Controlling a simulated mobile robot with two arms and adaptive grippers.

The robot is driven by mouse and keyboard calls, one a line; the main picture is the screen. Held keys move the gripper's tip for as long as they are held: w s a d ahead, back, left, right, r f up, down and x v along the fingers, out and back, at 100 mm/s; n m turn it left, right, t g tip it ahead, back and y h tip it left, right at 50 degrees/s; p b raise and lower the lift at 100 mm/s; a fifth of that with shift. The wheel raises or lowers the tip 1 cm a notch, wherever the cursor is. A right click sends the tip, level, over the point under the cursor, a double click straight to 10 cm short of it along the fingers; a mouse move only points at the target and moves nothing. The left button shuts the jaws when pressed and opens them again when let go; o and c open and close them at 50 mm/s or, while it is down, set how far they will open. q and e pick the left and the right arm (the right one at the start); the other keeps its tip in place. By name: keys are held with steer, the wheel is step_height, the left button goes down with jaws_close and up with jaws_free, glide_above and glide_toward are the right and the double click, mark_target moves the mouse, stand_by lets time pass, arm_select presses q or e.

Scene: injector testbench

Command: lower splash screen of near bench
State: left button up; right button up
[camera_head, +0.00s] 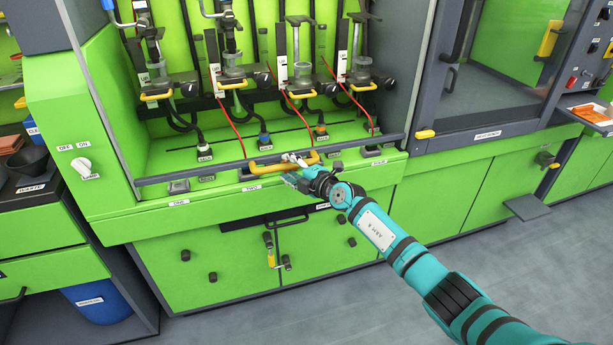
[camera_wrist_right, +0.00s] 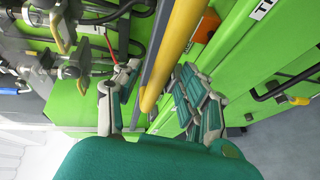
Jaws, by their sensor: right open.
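The near bench's splash screen has a grey lower rail (camera_head: 200,174) that runs along the front of the green bench, just above its front ledge. Any clear pane above the rail is hard to make out. A yellow handle (camera_head: 264,167) is fixed at the middle of the rail. My right gripper (camera_head: 294,159) is at the right part of this handle, with its fingers open. In the right wrist view the yellow handle (camera_wrist_right: 174,50) passes between the two spread fingers of my right gripper (camera_wrist_right: 157,80). Whether a finger touches it I cannot tell. My left gripper is not in view.
Several injector stations with yellow clamps (camera_head: 303,94) stand inside the bench behind the rail. Switches and labels line the front ledge. Cabinet doors with a hanging yellow-handled item (camera_head: 270,250) are below. A grey-framed cabinet (camera_head: 500,75) stands to the right. The floor in front is clear.

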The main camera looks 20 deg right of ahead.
steer(key=v, duration=1)
steer(key=shift+s+r, duration=0.1)
steer(key=shift+s, duration=0.05)
